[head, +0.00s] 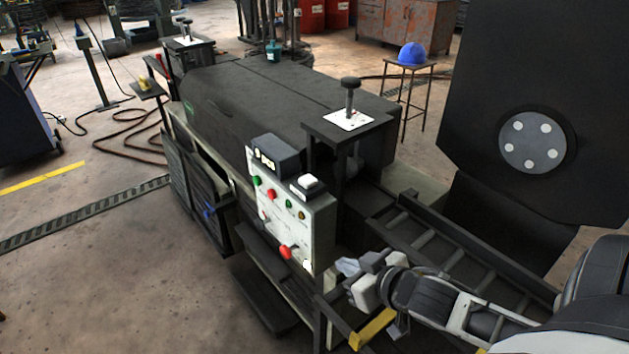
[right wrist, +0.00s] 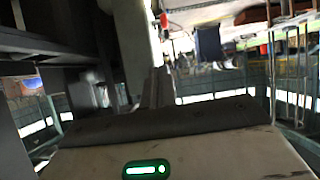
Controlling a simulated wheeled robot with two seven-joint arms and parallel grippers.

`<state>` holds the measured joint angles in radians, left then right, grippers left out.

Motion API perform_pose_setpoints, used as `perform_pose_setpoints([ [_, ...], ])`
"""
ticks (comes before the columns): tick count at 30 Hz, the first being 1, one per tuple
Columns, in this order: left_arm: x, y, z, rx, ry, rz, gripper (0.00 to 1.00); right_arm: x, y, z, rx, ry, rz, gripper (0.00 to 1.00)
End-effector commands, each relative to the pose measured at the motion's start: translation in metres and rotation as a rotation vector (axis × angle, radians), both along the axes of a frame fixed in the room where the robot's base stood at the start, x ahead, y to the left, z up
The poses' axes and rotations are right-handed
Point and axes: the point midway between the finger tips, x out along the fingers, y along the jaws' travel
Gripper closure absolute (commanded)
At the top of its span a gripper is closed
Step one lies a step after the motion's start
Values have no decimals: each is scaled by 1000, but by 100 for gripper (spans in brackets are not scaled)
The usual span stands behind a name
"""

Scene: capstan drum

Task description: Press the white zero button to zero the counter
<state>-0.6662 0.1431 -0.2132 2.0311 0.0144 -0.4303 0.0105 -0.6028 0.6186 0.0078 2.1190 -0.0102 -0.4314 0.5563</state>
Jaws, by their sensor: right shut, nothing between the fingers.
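The control panel (head: 271,232) stands upright at the front of the dark machine. A dark counter box (head: 275,153) with a small display sits on its top edge. A white button (head: 308,182) on a dark base sits on top at the panel's right end; other pale spots show on the panel face, and I cannot read any labels. My right gripper (head: 345,267) is shut and empty, to the right of the panel's lower right corner and well below the white button. Its dark fingers (right wrist: 160,88) also show in the right wrist view. My left gripper is out of view.
Red knobs (head: 285,252) stick out of the panel face. A post with a black knob (head: 350,83) rises behind the panel. A ladder-like rail (head: 450,255) runs behind my right arm. A large black plate (head: 480,110) stands at right. Floor to the left is open.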

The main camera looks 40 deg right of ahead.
Motion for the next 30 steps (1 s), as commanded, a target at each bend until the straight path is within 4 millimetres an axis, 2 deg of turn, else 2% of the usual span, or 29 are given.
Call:
perform_pose_setpoints([
  [1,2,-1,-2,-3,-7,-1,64,18,-19,25,-16,-51,-1,100],
  [3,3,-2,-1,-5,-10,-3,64,37,-36,61,-6,-111,-11,100],
  [6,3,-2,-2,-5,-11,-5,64,58,-47,105,15,-183,-11,100],
  [10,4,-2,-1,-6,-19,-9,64,72,-49,141,39,-236,-2,100],
  [12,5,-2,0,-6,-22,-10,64,75,-49,150,47,-249,1,100],
  [15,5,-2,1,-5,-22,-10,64,76,-49,153,53,-254,0,100],
  [24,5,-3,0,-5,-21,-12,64,77,-49,152,54,-254,-2,100],
  [30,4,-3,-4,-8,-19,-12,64,90,-47,149,54,-257,0,100],
])
